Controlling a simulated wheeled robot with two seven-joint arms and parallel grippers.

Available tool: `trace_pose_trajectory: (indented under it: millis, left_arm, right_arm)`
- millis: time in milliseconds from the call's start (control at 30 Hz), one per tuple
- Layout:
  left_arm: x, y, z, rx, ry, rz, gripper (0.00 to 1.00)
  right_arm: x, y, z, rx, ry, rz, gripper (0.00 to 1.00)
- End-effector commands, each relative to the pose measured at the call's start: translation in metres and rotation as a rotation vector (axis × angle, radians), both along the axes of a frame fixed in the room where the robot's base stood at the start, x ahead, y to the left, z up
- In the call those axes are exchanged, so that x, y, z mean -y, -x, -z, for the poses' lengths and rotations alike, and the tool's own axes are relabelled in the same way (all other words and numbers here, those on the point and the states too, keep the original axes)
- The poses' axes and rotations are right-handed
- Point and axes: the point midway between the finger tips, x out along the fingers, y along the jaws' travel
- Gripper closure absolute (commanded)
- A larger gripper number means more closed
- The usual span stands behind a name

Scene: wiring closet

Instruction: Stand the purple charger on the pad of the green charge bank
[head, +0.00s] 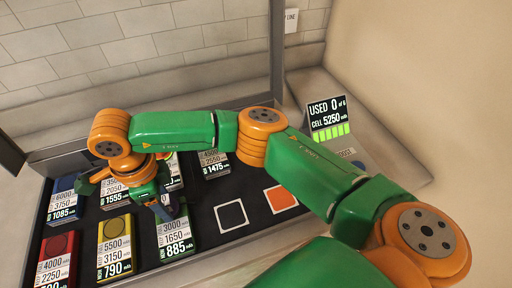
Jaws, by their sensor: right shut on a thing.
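My right gripper (166,200) reaches in from the right on a long green and orange arm and points down at the left of the tray. It is shut on a small dark purple piece, the purple charger (170,208), mostly hidden by the gripper. The charger is over or at the back part of the green charge bank (178,247), whose label reads 3000, 1650 and 885. The gripper and charger hide much of that bank's pad, and I cannot tell whether the charger touches it. My left gripper is not in view.
A blue bank (64,208), a yellow bank (115,246) and a red bank (56,258) stand nearby in the dark tray. Another bank (214,163) stands behind my arm. A white outlined square (230,216) and an orange square (281,198) lie right. A display (328,118) reads USED 0.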

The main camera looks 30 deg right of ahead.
Motion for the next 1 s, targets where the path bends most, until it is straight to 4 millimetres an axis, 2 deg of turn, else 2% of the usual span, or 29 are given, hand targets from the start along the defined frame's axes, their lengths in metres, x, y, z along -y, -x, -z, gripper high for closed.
trace_pose_trajectory:
  millis: [267, 533, 567, 667, 700, 1000]
  left_arm:
    - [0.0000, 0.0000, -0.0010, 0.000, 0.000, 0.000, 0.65]
    - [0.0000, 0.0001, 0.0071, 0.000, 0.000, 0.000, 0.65]
    - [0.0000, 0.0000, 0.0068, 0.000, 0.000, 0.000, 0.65]
    - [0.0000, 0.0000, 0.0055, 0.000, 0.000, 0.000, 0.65]
    - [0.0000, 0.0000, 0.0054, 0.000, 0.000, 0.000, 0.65]
    - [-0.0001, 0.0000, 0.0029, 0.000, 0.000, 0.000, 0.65]
  right_arm:
    - [0.0000, -0.0001, -0.0011, 0.000, 0.000, 0.000, 0.98]
    - [0.0002, 0.0000, 0.0060, 0.001, 0.000, 0.000, 0.98]
    - [0.0002, 0.0000, 0.0057, 0.001, 0.000, 0.000, 0.40]
    - [0.0002, 0.0001, 0.0045, 0.001, 0.000, 0.000, 0.13]
    - [0.0002, 0.0001, 0.0045, 0.001, 0.000, 0.000, 0.08]
    - [0.0002, 0.0001, 0.0010, 0.001, 0.000, 0.000, 0.08]
